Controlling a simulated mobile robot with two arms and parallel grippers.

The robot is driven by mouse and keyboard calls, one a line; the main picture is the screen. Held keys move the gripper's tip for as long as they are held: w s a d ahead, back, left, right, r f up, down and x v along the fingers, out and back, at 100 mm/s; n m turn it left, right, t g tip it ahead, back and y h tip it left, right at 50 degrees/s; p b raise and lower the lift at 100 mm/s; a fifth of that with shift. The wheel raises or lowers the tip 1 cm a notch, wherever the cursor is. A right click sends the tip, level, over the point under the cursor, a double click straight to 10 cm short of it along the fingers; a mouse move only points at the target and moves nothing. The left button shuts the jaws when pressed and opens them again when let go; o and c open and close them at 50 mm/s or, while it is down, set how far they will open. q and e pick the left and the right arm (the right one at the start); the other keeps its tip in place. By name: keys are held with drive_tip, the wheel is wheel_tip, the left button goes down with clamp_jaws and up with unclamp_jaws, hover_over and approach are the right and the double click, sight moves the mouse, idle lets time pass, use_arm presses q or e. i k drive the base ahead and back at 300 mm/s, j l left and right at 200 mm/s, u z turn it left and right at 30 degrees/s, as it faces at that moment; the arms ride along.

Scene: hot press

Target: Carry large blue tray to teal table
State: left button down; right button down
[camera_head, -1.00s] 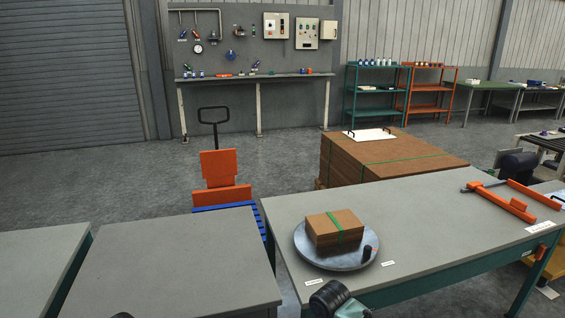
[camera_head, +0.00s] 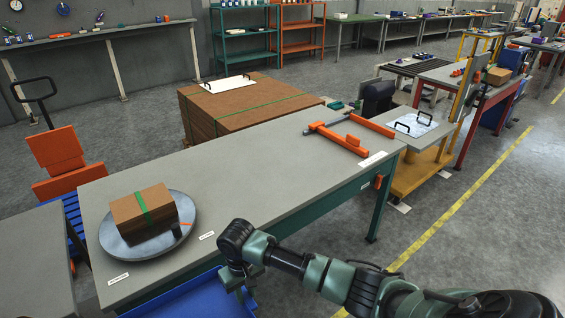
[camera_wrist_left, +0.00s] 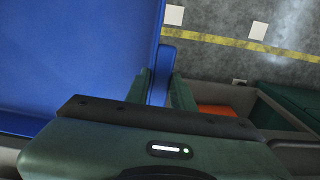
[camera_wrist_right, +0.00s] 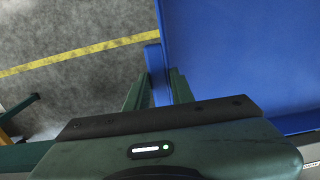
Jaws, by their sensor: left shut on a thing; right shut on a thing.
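The large blue tray (camera_head: 205,297) shows at the bottom of the head view, below the front edge of the grey-topped table with a teal frame (camera_head: 250,165). My right gripper (camera_head: 238,284) is at the tray's right side. In the right wrist view its fingers (camera_wrist_right: 158,92) are shut on a blue tab at the rim of the tray (camera_wrist_right: 235,60). In the left wrist view my left gripper (camera_wrist_left: 160,88) is shut on a matching tab of the tray (camera_wrist_left: 75,55). My left arm is outside the head view. The visible tray floor is bare.
On the table are a round metal plate (camera_head: 110,240) with a brown block (camera_head: 143,212), and an orange clamp-like tool (camera_head: 352,138). A strapped brown stack (camera_head: 240,105) stands behind. Another grey tabletop (camera_head: 35,265) is at left. Open floor (camera_head: 470,225) lies right.

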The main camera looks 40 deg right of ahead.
sight(270, 172)
drive_tip(key=l, duration=1.95)
